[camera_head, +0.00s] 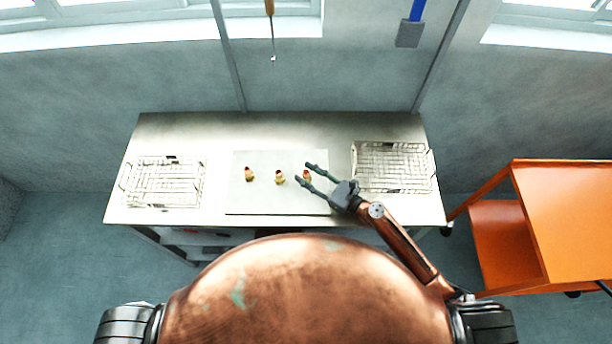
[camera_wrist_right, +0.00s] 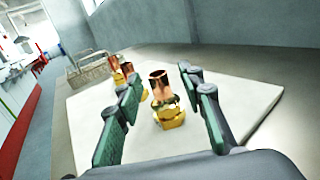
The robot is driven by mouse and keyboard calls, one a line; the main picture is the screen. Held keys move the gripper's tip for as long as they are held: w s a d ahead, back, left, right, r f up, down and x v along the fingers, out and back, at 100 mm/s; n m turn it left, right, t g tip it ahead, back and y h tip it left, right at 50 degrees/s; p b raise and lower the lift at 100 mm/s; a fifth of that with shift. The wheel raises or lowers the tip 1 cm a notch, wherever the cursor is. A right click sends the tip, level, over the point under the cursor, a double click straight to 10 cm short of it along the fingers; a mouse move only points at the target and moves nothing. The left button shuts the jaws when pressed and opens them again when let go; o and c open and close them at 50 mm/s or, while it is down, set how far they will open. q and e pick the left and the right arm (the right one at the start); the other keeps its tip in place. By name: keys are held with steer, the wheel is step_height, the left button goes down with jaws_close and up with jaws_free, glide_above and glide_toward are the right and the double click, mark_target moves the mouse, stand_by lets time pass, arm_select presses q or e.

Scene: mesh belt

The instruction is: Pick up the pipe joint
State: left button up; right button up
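Three small brass-and-copper pipe joints stand in a row on a pale board (camera_head: 275,202) on the table: the left one (camera_head: 249,174), the middle one (camera_head: 279,177) and the right one (camera_head: 307,174). My right gripper (camera_head: 307,173) is open, its two fingers spread around or just above the right joint. In the right wrist view that joint (camera_wrist_right: 167,105) stands upright between the green-padded fingers, with gaps on both sides. The other joints (camera_wrist_right: 122,75) show behind the left finger, partly hidden. My left gripper is not in view.
A wire basket (camera_head: 163,184) stands on the table's left and another (camera_head: 393,167) on its right. An orange cart (camera_head: 565,215) stands to the right of the table. Tools hang on the wall behind. The board is clear around the joints.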

steer(key=shift+w+a, duration=0.15)
steer(key=shift+a, duration=0.1)
steer(key=c, duration=0.6)
jaws_close()
